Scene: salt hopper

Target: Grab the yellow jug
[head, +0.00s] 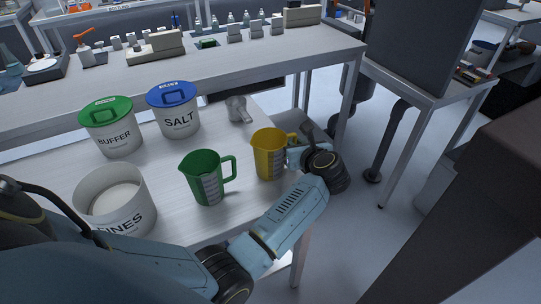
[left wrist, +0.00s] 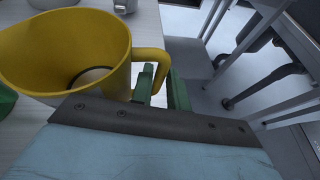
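The yellow jug (head: 269,155) stands upright near the right edge of the lower bench top, its handle to the right. It fills the upper left of the left wrist view (left wrist: 65,50), and its handle (left wrist: 152,55) reaches toward my fingers. My left gripper (left wrist: 163,90) is at the jug's handle, with one green finger on each side of it and a small gap between them. Whether the fingers touch the handle is not clear. In the head view my left gripper (head: 296,157) is partly hidden by my wrist. My right gripper is not in view.
A green jug (head: 207,178) stands just left of the yellow one. Buffer (head: 112,128), salt (head: 177,112) and open fines (head: 117,202) tubs stand at left. A raised shelf (head: 250,62) runs behind.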

